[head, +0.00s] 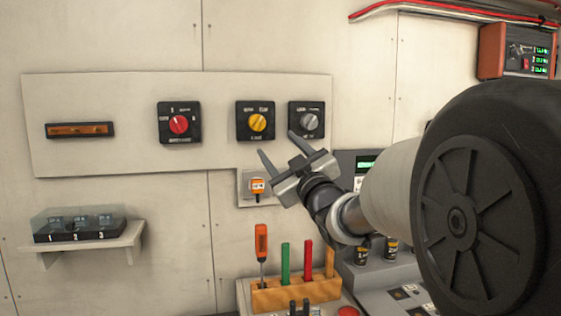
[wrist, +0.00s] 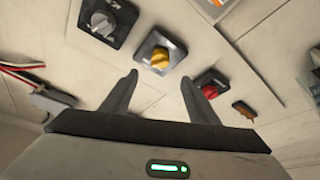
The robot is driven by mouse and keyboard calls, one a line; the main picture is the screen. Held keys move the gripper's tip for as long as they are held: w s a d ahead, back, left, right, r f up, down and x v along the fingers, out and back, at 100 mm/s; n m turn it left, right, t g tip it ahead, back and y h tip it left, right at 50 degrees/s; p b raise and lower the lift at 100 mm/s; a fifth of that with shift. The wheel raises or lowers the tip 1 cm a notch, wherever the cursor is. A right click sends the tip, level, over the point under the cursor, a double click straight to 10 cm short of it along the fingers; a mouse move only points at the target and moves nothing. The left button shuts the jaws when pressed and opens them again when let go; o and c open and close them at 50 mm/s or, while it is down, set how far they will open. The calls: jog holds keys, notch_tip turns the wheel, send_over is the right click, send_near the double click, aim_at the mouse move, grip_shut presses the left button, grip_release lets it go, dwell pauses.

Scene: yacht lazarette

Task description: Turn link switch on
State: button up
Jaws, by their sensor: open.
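A pale wall panel (head: 90,100) carries three rotary switches on black square plates: a red-knobbed one (head: 179,124), a yellow-knobbed one (head: 257,122) and a grey-knobbed one (head: 310,121). Their lettering is too small to read, so I cannot tell which is the link switch. My gripper (head: 277,143) is open and empty, in front of the panel's lower right, just below the yellow and grey switches in the head view. In the wrist view, the yellow switch (wrist: 160,57) lies beyond the gap between my fingertips (wrist: 159,77). The grey switch (wrist: 102,22) is left of it, the red (wrist: 208,88) right.
An orange-tipped fitting (head: 257,186) sits below the panel. A wooden rack (head: 290,297) with a screwdriver and coloured tools stands beneath. A shelf (head: 120,243) with a covered black box is at left. An orange bar (head: 80,130) is on the panel.

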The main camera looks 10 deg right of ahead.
jog(key=v, duration=0.4)
jog(key=shift+s+d, duration=0.15)
jog(key=shift+s, duration=0.15)
jog(key=s+d+f+m+g+h, duration=0.2)
jog(key=s+f+m+g+h, duration=0.3)
jog(key=s+f+m+g, duration=0.5)
jog(key=s+a+f+n+g, duration=0.1)
jog(key=s+a+f+g, duration=0.2)
jog(key=s+f, duration=0.5)
jog(key=s+a+f+g, duration=0.2)
jog(key=s+f, duration=0.4)
jog(key=s, duration=0.3)
notch_tip(320, 180, up, 21)
jog(key=s+g+p, duration=0.1)
jog(key=s+p, duration=0.1)
jog(key=p, duration=1.9)
jog(key=shift+a+y+p, duration=0.35)
jog(key=shift+a+y, duration=0.05)
jog(key=shift+a, duration=0.05)
